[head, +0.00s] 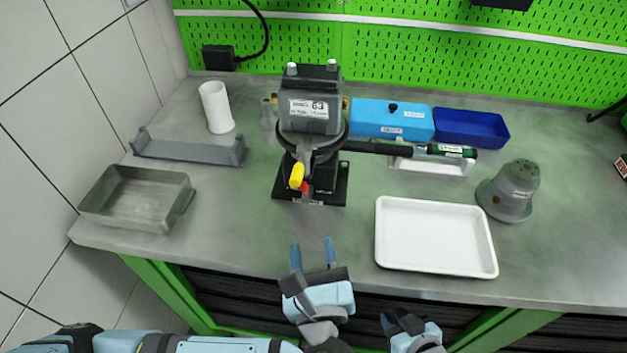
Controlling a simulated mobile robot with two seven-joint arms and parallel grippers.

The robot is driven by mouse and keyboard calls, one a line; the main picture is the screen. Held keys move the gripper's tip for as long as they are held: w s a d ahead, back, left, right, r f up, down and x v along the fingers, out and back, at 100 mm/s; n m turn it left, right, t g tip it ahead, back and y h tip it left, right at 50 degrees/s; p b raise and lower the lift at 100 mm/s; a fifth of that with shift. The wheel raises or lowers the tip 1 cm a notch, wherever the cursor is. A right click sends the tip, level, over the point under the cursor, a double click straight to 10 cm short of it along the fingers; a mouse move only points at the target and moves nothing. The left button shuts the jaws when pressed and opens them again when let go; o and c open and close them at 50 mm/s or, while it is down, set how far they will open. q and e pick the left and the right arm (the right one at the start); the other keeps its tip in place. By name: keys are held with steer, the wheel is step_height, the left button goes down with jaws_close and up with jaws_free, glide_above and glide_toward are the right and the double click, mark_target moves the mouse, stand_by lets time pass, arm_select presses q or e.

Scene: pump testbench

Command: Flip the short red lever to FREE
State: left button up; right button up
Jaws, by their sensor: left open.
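The pump testbench device (311,120) stands on a black base plate on the bench, a little left of the picture's middle. The lever's setting and any FREE marking are too small to read. My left gripper (313,255) is open and empty. It points toward the device from the bench's front edge, apart from the lever. My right gripper (400,318) is low in the picture, in front of the bench; its finger gap is unclear.
A white tray (436,265) lies right of my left gripper. A grey metal tray (112,216) and a grey holder (190,152) are at left. The bench before the base plate is clear.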

mark_target(304, 191)
arm_select(q)
steer(key=shift+w+r, duration=0.2)
steer(key=shift+w, duration=0.05)
steer(key=w, duration=0.8)
steer(key=w+a, duration=0.1)
steer(key=w, duration=0.3)
steer(key=shift+b, duration=0.4)
steer(key=shift+s+f, duration=0.1)
jaws_close()
